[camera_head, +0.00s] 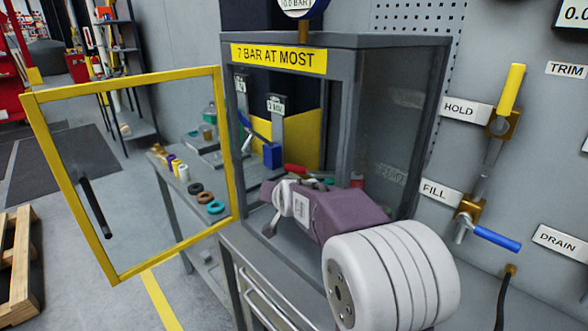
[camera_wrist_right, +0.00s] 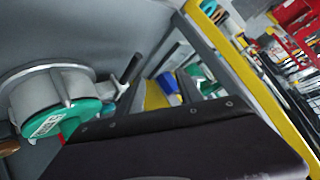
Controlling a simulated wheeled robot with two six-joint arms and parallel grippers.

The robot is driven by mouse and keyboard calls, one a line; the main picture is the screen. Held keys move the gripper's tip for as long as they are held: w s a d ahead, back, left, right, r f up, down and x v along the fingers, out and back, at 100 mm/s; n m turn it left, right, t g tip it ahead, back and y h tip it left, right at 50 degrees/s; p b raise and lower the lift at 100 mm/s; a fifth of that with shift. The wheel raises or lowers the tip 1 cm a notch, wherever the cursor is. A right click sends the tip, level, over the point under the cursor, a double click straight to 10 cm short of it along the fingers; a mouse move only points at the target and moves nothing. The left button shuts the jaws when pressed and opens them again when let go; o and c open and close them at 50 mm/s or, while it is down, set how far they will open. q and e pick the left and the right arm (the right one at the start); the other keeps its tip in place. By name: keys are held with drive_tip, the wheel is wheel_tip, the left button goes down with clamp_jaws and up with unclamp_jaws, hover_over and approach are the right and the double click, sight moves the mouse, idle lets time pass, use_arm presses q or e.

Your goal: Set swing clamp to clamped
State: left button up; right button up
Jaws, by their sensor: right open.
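My right arm enters the cabinet from the right in the head view. Its pale gripper (camera_head: 281,203) is at the cabinet opening, partly hidden by its mauve link, with no object seen between its fingers. A red handle-like part (camera_head: 295,169) and a bit of green lie just behind it. A blue block (camera_head: 271,155) is farther back; it also shows in the right wrist view (camera_wrist_right: 168,83). That view shows a grey and green round device (camera_wrist_right: 62,105) with a dark lever (camera_wrist_right: 132,68). I cannot tell which part is the swing clamp. My left gripper is not in view.
The cabinet (camera_head: 335,41) bears a "7 BAR AT MOST" sign. Its yellow-framed door (camera_head: 126,79) stands open at the left. A side bench (camera_head: 172,197) holds several rings and spools. Yellow (camera_head: 511,90) and blue (camera_head: 497,238) valve handles are on the right wall.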

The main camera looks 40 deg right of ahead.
wheel_tip(320, 180, up, 2)
drive_tip(key=n+g+p, duration=0.2)
drive_tip(key=n+p, duration=0.1)
drive_tip(key=n, duration=0.5)
drive_tip(key=n+g+h+p, duration=0.3)
drive_tip(key=n+p, duration=0.6)
approach(294, 168)
drive_tip(key=x, duration=0.9)
drive_tip(key=shift+d+f+p, duration=0.1)
drive_tip(key=shift+d+p, duration=0.1)
drive_tip(key=shift+p, duration=0.1)
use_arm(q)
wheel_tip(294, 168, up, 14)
use_arm(e)
clamp_jaws()
